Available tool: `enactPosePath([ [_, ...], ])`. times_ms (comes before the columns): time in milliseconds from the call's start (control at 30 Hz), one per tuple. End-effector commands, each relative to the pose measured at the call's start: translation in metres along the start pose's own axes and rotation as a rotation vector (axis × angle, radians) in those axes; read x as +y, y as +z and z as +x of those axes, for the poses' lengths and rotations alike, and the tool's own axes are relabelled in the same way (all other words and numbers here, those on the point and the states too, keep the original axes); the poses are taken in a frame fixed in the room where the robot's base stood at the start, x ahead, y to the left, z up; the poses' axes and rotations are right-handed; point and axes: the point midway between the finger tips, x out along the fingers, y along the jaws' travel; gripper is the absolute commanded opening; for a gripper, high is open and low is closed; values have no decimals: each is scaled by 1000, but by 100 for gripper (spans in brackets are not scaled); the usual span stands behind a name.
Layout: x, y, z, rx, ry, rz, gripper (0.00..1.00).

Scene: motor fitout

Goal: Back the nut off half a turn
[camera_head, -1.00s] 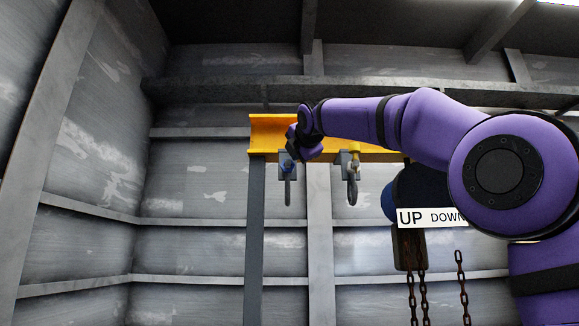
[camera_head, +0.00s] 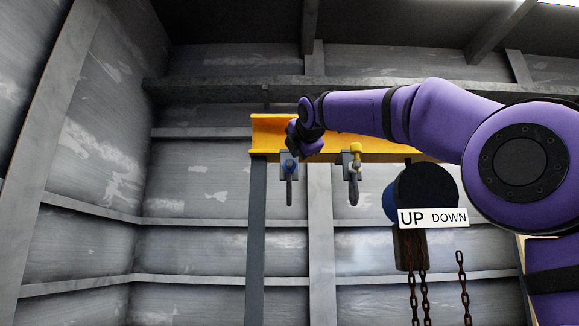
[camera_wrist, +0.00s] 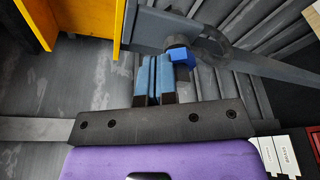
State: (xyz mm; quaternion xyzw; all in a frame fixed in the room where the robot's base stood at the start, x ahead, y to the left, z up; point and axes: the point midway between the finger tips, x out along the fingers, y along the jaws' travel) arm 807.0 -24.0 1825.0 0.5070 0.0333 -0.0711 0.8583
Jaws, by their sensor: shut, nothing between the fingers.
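A blue nut (camera_head: 290,167) sits on the left grey hanger under the yellow beam, above a hanging ring. In the wrist view the blue nut (camera_wrist: 182,57) is just beyond and to the right of my fingertips, on a dark round part. My gripper (camera_wrist: 154,60) has its blue-padded fingers together with nothing between them. In the head view my gripper (camera_head: 291,150) is at the beam's left end, just above the nut. The fingers appear beside the nut, not around it; I cannot tell whether they touch it.
A hoist with rusty chains (camera_head: 413,290) and an UP/DOWN sign (camera_head: 432,217) hangs further right. A grey post (camera_head: 255,230) stands below the beam's left end.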

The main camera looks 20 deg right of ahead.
Motion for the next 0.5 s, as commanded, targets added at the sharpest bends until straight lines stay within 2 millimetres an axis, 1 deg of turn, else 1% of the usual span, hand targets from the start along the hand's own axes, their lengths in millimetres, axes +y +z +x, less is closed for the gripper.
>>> enactPosePath([
  [33, 0, 0, -6, -2, 1, 0, 0],
  [300, 0, -5, -32, -7, 2, 0, 0],
  [500, -1, -7, -40, -7, 1, -1, 0],
])
